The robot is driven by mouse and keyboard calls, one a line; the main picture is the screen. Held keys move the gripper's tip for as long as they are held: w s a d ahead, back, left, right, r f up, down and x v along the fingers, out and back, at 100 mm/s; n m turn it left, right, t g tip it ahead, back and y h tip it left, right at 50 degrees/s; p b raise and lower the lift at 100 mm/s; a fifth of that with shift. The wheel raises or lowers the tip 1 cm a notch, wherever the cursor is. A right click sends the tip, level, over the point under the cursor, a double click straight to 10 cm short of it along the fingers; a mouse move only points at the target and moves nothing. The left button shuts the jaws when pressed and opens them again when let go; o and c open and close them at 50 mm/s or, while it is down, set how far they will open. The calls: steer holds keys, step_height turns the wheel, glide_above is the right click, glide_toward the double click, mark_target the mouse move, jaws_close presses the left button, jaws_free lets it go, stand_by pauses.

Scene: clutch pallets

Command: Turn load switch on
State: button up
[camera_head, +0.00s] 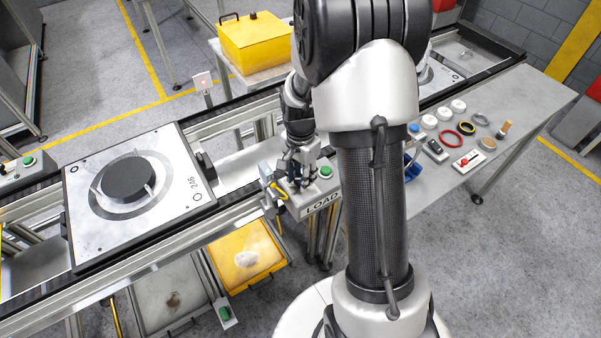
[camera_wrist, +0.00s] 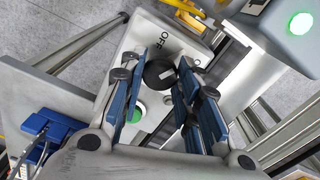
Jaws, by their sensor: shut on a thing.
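The load switch box (camera_head: 325,200), a grey box with the word LOAD on its front, stands at the conveyor's near edge in the head view. A green button (camera_head: 325,172) is on its top. In the wrist view the switch's round black knob (camera_wrist: 159,72) with a pale pointer mark sits beside the printed word OFF (camera_wrist: 164,39). The box's green button (camera_wrist: 135,113) shows partly behind a finger. My gripper (camera_head: 298,180) is down at the box, its blue fingers (camera_wrist: 160,80) shut on the knob from both sides. In the head view the gripper hides the knob.
A pallet (camera_head: 172,207) with a dark round part rests on the conveyor at left. A table (camera_head: 535,100) with rings and small parts is at right. A lit green button (camera_wrist: 300,22) on another grey surface lies close to the fingers. A yellow bin (camera_head: 255,42) stands behind.

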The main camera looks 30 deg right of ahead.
steer(key=m+p, duration=0.1)
steer(key=m, duration=0.5)
steer(key=shift+m, duration=0.3)
stand_by(0.4)
steer(key=o, duration=1.1)
step_height(320, 180, up, 12)
stand_by(0.3)
